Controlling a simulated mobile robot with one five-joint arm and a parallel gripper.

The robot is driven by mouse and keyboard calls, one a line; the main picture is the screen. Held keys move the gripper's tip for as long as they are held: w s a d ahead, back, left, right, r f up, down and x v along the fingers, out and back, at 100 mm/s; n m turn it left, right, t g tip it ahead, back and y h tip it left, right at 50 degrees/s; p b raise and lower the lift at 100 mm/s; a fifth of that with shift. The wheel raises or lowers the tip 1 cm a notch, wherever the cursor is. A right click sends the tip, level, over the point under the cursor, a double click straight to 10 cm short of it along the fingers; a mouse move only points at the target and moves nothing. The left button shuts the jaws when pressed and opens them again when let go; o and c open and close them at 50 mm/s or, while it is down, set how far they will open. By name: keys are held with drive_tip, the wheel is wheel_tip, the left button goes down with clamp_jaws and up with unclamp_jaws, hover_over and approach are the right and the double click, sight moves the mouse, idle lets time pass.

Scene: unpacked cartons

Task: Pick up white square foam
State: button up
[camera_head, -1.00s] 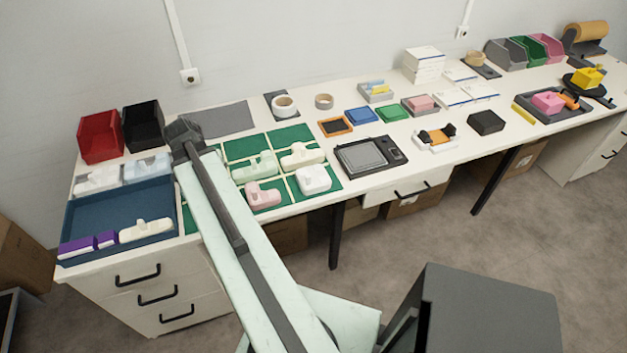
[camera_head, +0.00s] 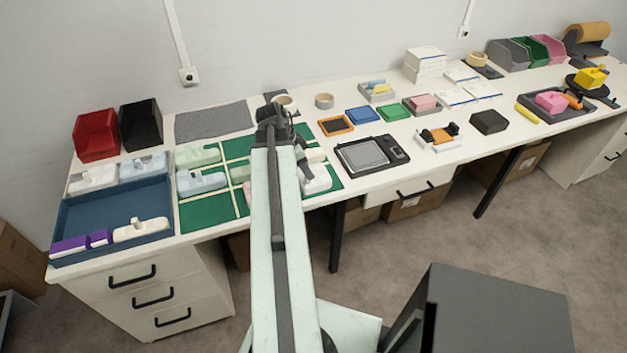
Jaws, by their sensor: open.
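A white block-shaped foam piece (camera_head: 319,181) lies at the front right of the green sectioned mat (camera_head: 208,214). It is partly covered by my gripper. My gripper (camera_head: 307,168) is a dark shape hanging from the end of my arm, right over or beside the left part of this piece. The jaws are open; their tips are small and I cannot tell whether they touch the foam. A cream foam piece (camera_head: 315,155) sits just behind, partly hidden. Another whitish piece (camera_head: 93,178) lies behind the blue tray (camera_head: 75,215) at the left.
Green (camera_head: 198,156) and light-blue (camera_head: 202,181) pieces sit on the mat's left. My arm hides much of the mat's middle. A grey scale-like device (camera_head: 372,155) stands right of the mat. Tape rolls, small coloured trays and bins line the table's back and right.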

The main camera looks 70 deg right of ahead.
drive_tip(key=b+x, duration=0.3)
drive_tip(key=x, duration=0.1)
drive_tip(key=shift+w+f+b, duration=0.1)
drive_tip(key=shift+f+b, duration=0.25)
drive_tip(key=shift+f, duration=0.1)
drive_tip(key=shift+d+r, duration=0.1)
drive_tip(key=shift+r, duration=0.1)
clamp_jaws()
wheel_tip(320, 180, up, 10)
drive_tip(key=p, duration=1)
drive_tip(key=shift+r+p, duration=0.15)
drive_tip(key=shift+p, duration=0.2)
